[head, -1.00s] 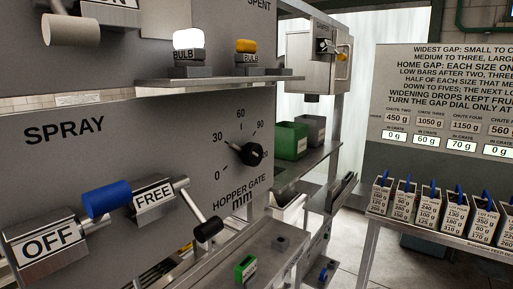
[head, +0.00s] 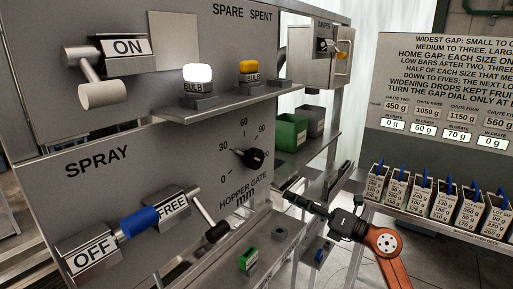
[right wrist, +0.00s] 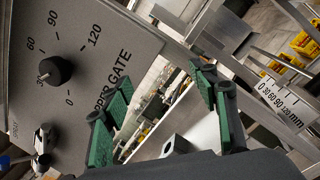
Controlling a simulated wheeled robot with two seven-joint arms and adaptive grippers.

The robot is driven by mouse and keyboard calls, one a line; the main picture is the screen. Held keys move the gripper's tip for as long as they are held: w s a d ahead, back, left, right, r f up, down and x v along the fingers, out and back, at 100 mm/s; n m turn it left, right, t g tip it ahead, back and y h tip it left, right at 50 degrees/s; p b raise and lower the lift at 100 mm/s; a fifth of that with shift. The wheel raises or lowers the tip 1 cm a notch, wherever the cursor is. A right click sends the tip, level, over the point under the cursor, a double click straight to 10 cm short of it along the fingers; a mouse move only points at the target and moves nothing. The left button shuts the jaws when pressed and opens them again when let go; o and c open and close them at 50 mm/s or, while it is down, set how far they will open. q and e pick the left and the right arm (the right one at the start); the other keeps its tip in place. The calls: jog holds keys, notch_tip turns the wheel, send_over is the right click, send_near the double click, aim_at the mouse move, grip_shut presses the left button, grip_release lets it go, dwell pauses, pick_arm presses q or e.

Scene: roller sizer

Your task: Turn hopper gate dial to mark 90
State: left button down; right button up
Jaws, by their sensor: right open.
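The hopper gate dial (head: 255,158) is a round black knob on the grey panel, and its pale pointer tip is at about the 30 mark. It also shows in the right wrist view (right wrist: 58,70), left of my fingers, with the pointer towards 30. The 90 mark (head: 261,130) is above the knob; the right wrist view shows its scale label (right wrist: 80,23) too. My right gripper (head: 291,192) is open and empty, in front of the panel, right of and below the dial, not touching it. My left gripper is out of view.
A shelf (head: 222,105) with a white and a yellow bulb juts out above the dial. Spray levers with a blue handle (head: 138,222) are at lower left. A metal ledge (head: 262,245) with a green block lies below. Several labelled boxes (head: 420,190) stand on the right.

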aim_at(259, 159)
jog(key=s+a+r+n+h+p, duration=0.1)
jog(key=s+a+r+n, duration=0.3)
jog(key=r, duration=0.4)
jog(key=s+a+r+n+h+p, duration=0.1)
jog(key=s+r+n, duration=0.3)
jog(key=s+r, duration=0.35)
jog(key=x, duration=0.2)
jog(key=p+x, duration=0.1)
jog(key=x, duration=0.1)
jog(key=r+p+x, duration=0.1)
jog(key=x, duration=0.1)
jog(key=shift+w+a, duration=0.2)
jog(key=shift+w, duration=0.1)
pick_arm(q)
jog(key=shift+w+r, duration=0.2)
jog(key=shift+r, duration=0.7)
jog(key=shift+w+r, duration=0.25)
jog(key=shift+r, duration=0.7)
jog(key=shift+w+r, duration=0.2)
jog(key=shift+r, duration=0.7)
pick_arm(e)
jog(key=shift+w+a+f, duration=0.15)
jog(key=shift+w+a, duration=0.35)
jog(key=shift+c, duration=0.3)
jog(key=c, duration=1.1)
